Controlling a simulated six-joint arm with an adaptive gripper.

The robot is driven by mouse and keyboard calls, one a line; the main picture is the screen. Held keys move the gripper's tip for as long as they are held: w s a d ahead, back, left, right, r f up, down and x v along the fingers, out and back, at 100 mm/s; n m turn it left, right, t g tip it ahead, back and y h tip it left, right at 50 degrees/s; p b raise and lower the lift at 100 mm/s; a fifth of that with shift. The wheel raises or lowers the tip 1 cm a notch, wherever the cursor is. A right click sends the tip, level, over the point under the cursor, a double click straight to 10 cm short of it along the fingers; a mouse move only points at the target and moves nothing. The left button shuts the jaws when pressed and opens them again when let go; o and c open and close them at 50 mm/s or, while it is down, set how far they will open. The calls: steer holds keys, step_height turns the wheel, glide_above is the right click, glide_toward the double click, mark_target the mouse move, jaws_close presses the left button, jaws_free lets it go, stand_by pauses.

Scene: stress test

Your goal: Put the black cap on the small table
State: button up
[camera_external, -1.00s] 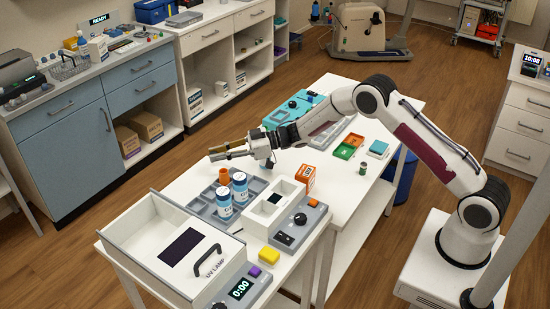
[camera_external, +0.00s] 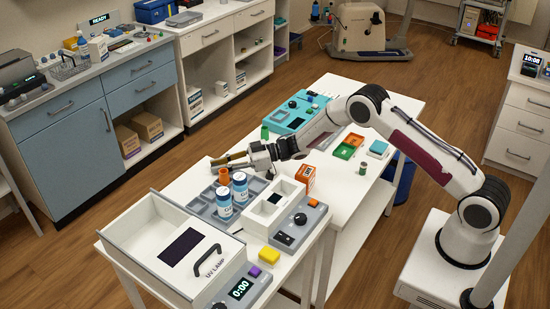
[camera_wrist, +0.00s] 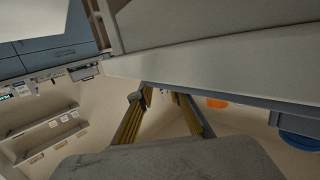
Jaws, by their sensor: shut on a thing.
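My gripper (camera_external: 228,161) points left over the far left edge of the white work table (camera_external: 345,185), just behind the grey rack. In the wrist view, its two brass-coloured fingers (camera_wrist: 163,96) come close together at the tips. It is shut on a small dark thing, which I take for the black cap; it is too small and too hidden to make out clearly. I cannot tell which surface is the small table. No other loose black cap can be made out.
The grey rack (camera_external: 203,207) holds two blue-and-white bottles (camera_external: 240,188) and an orange vial (camera_external: 224,175), close below my gripper.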

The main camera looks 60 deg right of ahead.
steer(key=shift+f, duration=0.2)
steer(key=o, duration=0.4)
steer(key=shift+o, duration=0.2)
steer(key=shift+r, duration=0.15)
steer(key=v, duration=0.7)
steer(key=shift+s+d, duration=0.2)
stand_by(0.8)
